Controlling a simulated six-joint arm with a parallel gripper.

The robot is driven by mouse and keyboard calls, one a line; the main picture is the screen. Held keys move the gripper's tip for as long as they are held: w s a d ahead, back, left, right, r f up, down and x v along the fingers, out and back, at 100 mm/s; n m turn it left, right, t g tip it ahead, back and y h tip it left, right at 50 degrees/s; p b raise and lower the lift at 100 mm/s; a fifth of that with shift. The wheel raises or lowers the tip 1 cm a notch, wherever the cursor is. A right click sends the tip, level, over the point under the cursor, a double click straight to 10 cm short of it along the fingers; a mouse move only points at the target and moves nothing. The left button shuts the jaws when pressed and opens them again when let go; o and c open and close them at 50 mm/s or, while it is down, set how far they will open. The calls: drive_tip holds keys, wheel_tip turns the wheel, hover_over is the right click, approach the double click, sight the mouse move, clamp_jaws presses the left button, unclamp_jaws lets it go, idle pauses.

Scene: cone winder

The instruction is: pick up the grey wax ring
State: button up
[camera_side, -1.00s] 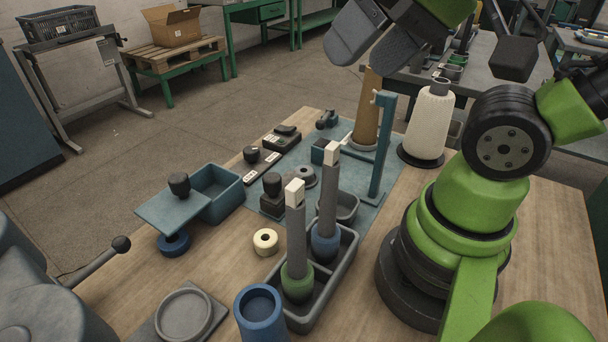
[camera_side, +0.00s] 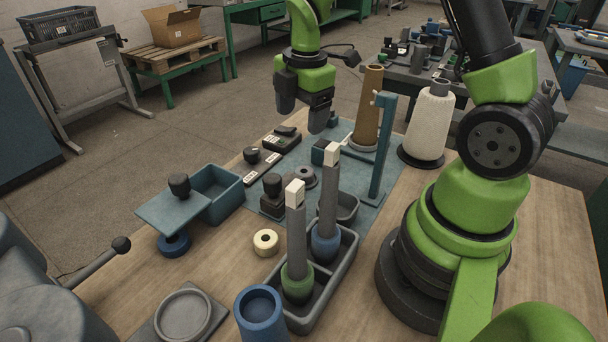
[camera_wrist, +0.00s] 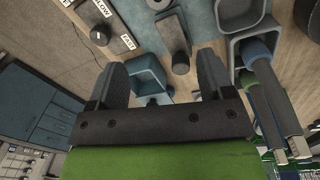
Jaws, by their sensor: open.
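The grey wax ring (camera_side: 305,176) appears to be the flat grey ring with a central hole lying at the near left part of the teal mat (camera_side: 262,222), behind the two upright spindles. My gripper (camera_side: 303,106) points down over the far part of the mat, above and behind the ring, well clear of it. Its two dark fingers are apart with nothing between them; they also show in the wrist view (camera_wrist: 160,84). I cannot pick out the ring with certainty in the wrist view.
A dark knobbed block (camera_side: 272,194) stands just left of the ring. The grey tray (camera_side: 350,262) holds two tall spindles in front. A teal post (camera_side: 382,150), brown cone (camera_side: 367,110) and white cone (camera_side: 429,125) stand to the right. A cream ring (camera_side: 265,242) lies on bare wood.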

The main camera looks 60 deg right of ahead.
sight(304, 171)
drive_tip(key=f+n, duration=0.1)
drive_tip(key=f, duration=0.1)
drive_tip(key=d+f+n, duration=0.1)
drive_tip(key=f, duration=0.2)
drive_tip(key=f+n+g, duration=0.1)
drive_tip(key=f, duration=0.2)
drive_tip(key=shift+w+d+f, duration=0.1)
drive_tip(key=shift+d+f, duration=0.05)
drive_tip(key=shift+d, duration=0.15)
drive_tip(key=shift+w+d+f, duration=0.1)
drive_tip(key=shift+w+f, duration=0.05)
drive_tip(key=shift+f, duration=1.35)
drive_tip(key=shift+w+d+f, duration=0.1)
drive_tip(key=shift+f, duration=1.4)
drive_tip(key=c, duration=1)
